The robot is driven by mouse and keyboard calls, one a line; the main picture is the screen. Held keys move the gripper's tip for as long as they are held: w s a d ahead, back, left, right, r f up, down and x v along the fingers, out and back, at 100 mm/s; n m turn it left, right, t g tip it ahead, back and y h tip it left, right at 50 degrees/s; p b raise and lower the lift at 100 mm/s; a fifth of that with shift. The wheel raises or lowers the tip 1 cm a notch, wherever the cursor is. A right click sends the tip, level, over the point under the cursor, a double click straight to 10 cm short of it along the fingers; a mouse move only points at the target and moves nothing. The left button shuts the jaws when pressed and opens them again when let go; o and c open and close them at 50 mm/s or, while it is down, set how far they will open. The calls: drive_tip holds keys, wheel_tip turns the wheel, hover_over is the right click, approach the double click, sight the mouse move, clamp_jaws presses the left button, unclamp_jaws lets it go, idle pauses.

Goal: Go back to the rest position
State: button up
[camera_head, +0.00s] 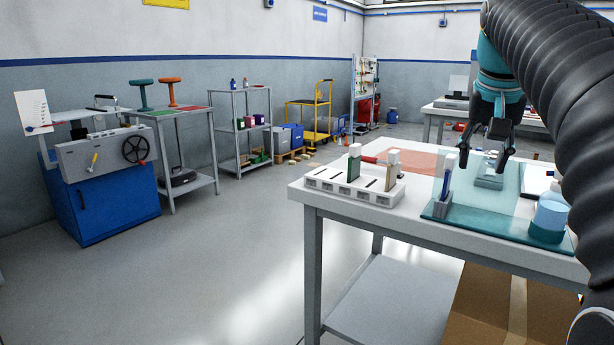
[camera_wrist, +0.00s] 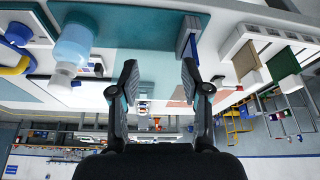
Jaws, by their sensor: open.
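Beyond the fingertips the wrist view shows a pale teal surface. My dark ribbed arm fills the right side of the head view and hides part of the table.
A white rack (camera_head: 330,182) holding a green and a tan piece stands left of my gripper. A blue-tinted bottle (camera_head: 550,214) stands to the right. A blue cabinet machine (camera_head: 105,195) and shelves (camera_head: 240,130) are farther left. The floor between is clear.

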drive_tip(key=s+a+f+n, duration=0.1)
drive_tip(key=s+a+f, duration=0.2)
drive_tip(key=f, duration=0.5)
drive_tip(key=s+a+f+n, duration=0.2)
drive_tip(key=a+f, duration=0.1)
drive_tip(key=f, duration=0.4)
drive_tip(key=s+a+f+n+y, duration=0.1)
drive_tip(key=s+a+f, duration=0.2)
drive_tip(key=s+f, duration=0.3)
drive_tip(key=s+a+f+n+t, duration=0.1)
drive_tip(key=s+a+f, duration=0.3)
drive_tip(key=s+f, duration=0.3)
drive_tip(key=shift+s+a+t+y, duration=0.3)
drive_tip(key=shift+s+y, duration=0.1)
drive_tip(key=shift+s, duration=0.6)
drive_tip(key=shift+d+f, duration=0.1)
drive_tip(key=shift+d, duration=0.05)
